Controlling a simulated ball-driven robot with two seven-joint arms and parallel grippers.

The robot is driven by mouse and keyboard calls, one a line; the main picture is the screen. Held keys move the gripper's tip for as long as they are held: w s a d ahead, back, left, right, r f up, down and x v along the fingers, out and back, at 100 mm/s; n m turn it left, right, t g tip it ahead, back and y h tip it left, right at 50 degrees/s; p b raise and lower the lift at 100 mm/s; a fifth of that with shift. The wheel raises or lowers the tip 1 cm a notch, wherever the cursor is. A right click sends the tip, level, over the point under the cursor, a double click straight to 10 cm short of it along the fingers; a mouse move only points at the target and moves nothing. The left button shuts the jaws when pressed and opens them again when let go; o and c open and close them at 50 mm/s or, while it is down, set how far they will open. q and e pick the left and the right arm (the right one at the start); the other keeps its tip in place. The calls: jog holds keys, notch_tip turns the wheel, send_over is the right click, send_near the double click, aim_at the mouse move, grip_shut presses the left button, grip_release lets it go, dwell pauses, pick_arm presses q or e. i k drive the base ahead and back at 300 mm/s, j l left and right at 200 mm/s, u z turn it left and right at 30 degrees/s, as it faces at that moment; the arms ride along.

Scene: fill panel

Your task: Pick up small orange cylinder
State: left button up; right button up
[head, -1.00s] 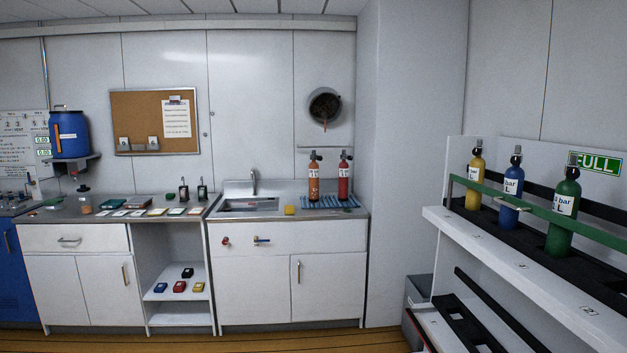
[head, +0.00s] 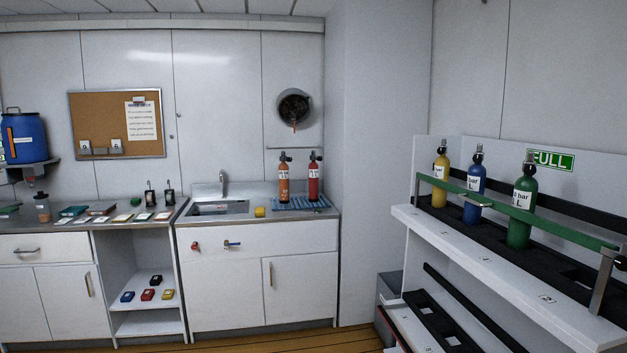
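The small orange cylinder (head: 284,183) stands upright on a blue ribbed mat (head: 301,206) at the right end of the sink counter. It has a white label and a dark valve on top. A red cylinder (head: 314,181) of similar size stands close to its right on the same mat. Neither of my grippers shows in the head view, and nothing is touching the orange cylinder.
At right, a white rack (head: 470,250) holds yellow (head: 440,184), blue (head: 474,187) and green (head: 521,213) cylinders behind a green bar (head: 545,216). Wooden floor (head: 350,340) shows in front of the counter.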

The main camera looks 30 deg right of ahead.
aim_at(283, 167)
jog(key=i+l+z, duration=0.4)
jog(key=i, duration=0.7)
jog(key=i+z, duration=0.35)
jog(key=i, duration=0.75)
